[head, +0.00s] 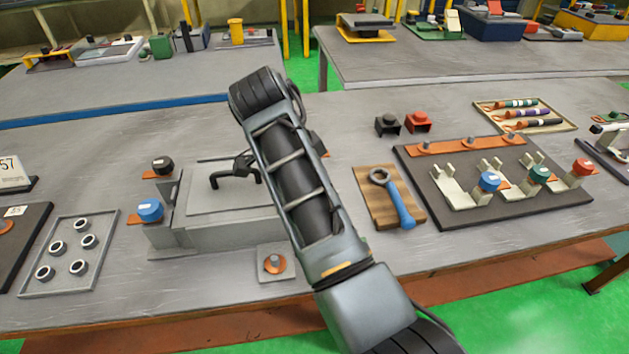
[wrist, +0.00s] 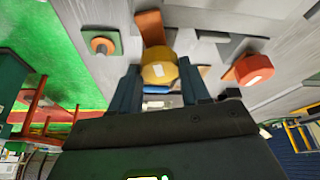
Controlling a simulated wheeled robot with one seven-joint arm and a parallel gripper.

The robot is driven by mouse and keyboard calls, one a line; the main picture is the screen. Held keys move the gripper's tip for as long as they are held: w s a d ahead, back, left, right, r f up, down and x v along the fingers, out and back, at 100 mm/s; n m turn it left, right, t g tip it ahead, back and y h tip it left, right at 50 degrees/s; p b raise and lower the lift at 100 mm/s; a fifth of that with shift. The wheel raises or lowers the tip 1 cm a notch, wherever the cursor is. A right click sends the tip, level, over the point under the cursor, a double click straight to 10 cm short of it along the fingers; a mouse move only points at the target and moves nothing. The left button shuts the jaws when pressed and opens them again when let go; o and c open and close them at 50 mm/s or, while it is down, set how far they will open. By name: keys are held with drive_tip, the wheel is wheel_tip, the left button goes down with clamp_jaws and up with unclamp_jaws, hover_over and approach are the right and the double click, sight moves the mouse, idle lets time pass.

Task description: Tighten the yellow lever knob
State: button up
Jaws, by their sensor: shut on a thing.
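The yellow lever knob (wrist: 160,70) shows in the wrist view, with a small white label on its face. It sits beside an orange plate (wrist: 150,27) on the grey fixture. My gripper (wrist: 159,76) has a dark finger on each side of the knob and is shut on it. In the head view my arm covers the right side of the grey fixture (head: 200,237), so the yellow knob and my gripper are hidden there.
A red knob (wrist: 253,68) is right of the yellow one in the wrist view. A bolt on a square pad (head: 273,264) sits in front of the fixture. A blue knob (head: 149,210) and a black knob (head: 162,165) are on its left. A blue wrench (head: 399,203) lies to the right.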

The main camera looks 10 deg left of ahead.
drive_tip(key=shift+w+a+r+m+g, duration=0.1)
drive_tip(key=shift+r+m+g, duration=0.1)
drive_tip(key=shift+m, duration=0.35)
drive_tip(key=shift+w+r+m+g, duration=0.1)
drive_tip(key=shift+m+g, duration=0.1)
drive_tip(key=shift+m, duration=0.35)
drive_tip(key=o, duration=0.7)
drive_tip(key=shift+c, duration=0.2)
drive_tip(key=o, duration=0.4)
drive_tip(key=shift+s+f, duration=0.1)
drive_tip(key=shift+f, duration=0.05)
drive_tip(key=v, duration=0.5)
drive_tip(key=shift+a+f, duration=0.1)
drive_tip(key=shift+a, duration=0.05)
drive_tip(key=shift+v, duration=1.45)
